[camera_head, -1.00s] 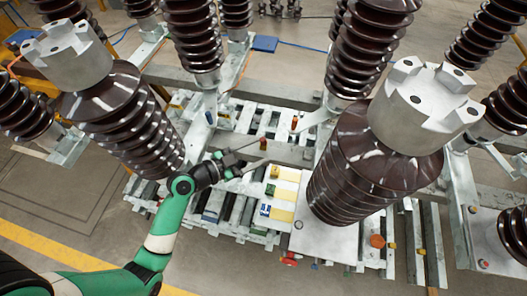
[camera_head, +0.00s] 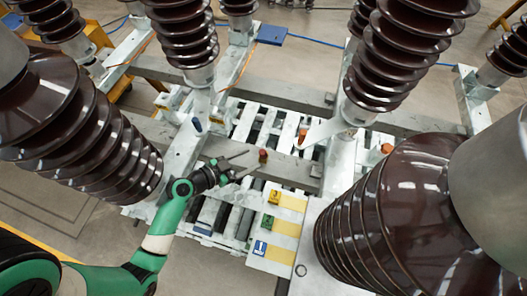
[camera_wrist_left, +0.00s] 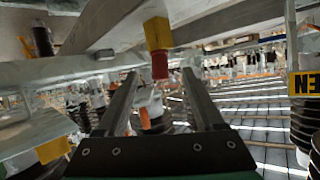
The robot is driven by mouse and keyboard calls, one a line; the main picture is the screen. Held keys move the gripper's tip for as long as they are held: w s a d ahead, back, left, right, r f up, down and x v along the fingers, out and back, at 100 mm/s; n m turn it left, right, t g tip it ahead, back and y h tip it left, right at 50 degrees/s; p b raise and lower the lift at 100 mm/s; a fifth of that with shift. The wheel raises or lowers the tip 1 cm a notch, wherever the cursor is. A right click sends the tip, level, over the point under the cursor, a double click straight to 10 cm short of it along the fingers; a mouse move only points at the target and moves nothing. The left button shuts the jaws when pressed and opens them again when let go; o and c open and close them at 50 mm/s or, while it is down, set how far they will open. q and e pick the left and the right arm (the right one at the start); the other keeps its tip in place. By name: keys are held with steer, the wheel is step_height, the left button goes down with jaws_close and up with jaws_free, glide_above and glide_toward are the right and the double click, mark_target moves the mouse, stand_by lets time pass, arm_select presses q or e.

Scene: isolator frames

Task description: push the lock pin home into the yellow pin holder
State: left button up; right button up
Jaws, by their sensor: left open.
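My left gripper (camera_head: 252,160) comes in from the left in the head view. Its two fingers are spread, with nothing between them that I can see there. A small red-orange cylinder, apparently the lock pin (camera_head: 263,155), stands just beyond the fingertips. In the left wrist view the red pin (camera_wrist_left: 159,66) sticks out of the yellow pin holder (camera_wrist_left: 158,34). It lies between the lines of the open fingers (camera_wrist_left: 160,75), near their tips; I cannot tell whether they touch. The holder is hard to make out in the head view. My right gripper is not in view.
Large brown ribbed insulators (camera_head: 400,215) stand left and right of the arm. A grey beam (camera_head: 230,147) runs behind the gripper. Yellow-and-white plates (camera_head: 283,228) with small coloured blocks lie nearer. Another orange cap (camera_head: 387,148) sits to the right.

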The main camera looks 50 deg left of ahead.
arm_select(q)
steer(key=x, duration=0.5)
steer(key=shift+b, duration=0.4)
steer(key=b+x, duration=0.1)
steer(key=x, duration=0.4)
steer(key=shift+w+b, duration=0.1)
steer(key=shift+b, duration=0.25)
steer(key=shift+c, duration=0.2)
jaws_close()
